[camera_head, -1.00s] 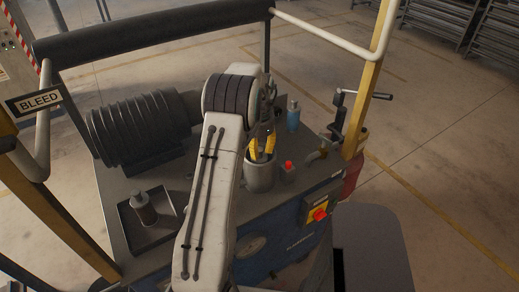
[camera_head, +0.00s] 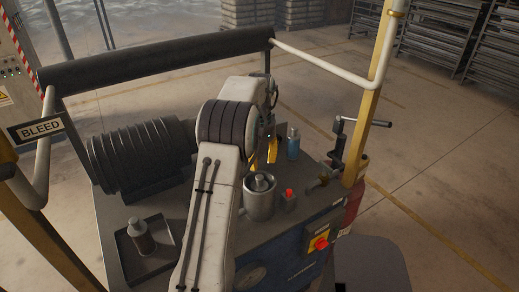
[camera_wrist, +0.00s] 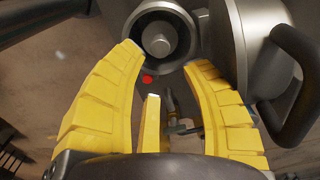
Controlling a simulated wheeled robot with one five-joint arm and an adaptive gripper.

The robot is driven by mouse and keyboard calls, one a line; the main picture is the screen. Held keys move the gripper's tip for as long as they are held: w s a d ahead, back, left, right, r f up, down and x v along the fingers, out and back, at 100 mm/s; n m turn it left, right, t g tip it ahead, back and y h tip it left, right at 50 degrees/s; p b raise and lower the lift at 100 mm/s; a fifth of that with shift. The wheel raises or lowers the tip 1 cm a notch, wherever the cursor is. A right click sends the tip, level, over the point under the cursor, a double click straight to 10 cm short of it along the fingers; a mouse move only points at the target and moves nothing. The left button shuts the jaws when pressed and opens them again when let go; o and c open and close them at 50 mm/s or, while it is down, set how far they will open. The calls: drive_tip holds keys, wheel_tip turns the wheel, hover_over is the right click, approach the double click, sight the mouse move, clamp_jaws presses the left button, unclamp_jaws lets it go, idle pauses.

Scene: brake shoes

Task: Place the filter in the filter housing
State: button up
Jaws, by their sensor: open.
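The filter housing (camera_head: 259,207) is a grey metal cup on the machine's top, right of my arm. A round grey piece with a raised knob, which looks like the filter (camera_head: 260,183), sits inside it. In the wrist view the filter (camera_wrist: 159,38) shows within the housing's rim (camera_wrist: 190,20), beyond my fingers. My gripper (camera_head: 272,150) is above the housing, partly hidden behind my arm. In the wrist view its yellow fingers (camera_wrist: 165,75) are spread, with nothing between them. How deep the filter sits I cannot tell.
A similar grey cylinder (camera_head: 141,238) stands in a dark tray (camera_head: 166,259) at left. A ribbed motor (camera_head: 140,150) is behind it. A red button (camera_head: 289,193), blue bottle (camera_head: 293,144) and crank handle (camera_head: 350,130) are at right. A rail (camera_head: 150,60) spans the back.

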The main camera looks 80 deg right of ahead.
drive_tip(key=shift+r, duration=2.2)
drive_tip(key=shift+s, duration=0.1)
